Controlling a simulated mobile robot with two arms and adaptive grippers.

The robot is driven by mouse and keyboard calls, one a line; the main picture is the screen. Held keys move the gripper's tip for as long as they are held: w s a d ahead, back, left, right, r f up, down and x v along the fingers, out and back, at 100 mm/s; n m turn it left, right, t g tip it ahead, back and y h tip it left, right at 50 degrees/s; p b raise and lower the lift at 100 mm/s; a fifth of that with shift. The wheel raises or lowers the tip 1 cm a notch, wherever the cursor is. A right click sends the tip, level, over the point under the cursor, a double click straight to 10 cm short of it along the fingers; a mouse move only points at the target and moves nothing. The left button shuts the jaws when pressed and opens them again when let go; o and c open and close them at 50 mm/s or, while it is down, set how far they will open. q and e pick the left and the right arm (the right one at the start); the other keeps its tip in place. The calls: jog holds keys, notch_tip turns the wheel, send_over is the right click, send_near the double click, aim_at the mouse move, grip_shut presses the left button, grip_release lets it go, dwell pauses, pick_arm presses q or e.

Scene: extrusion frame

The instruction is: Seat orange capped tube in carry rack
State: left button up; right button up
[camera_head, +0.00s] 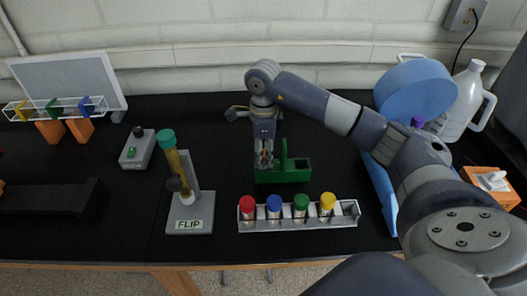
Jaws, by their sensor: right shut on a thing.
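The green carry rack (296,171) stands on the black bench near the middle, with an upright handle post on its top. My right gripper (263,160) points down at the rack's left end, its fingertips close above or at the rack. It is shut on a slim thing with a small orange-red patch between the fingers, seemingly the orange capped tube. The fingers hide most of it, and I cannot tell whether its lower end is in a hole of the rack. My left gripper is not in view.
In front, a pale rack (300,223) holds tubes with red, blue, green and yellow caps. A FLIP stand (190,224) with a teal-capped tube is at left. A grey box (136,149) lies behind it. A blue round object (418,90) and white jug (464,105) stand right.

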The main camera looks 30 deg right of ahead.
jog(key=shift+f, duration=0.15)
jog(key=shift+f, duration=0.15)
jog(key=o, duration=0.9)
jog(key=shift+r, duration=0.35)
notch_tip(320, 180, up, 6)
jog(key=shift+w+f+b, duration=0.1)
jog(key=shift+b, duration=1.15)
notch_tip(320, 180, up, 4)
jog(key=shift+r, duration=1)
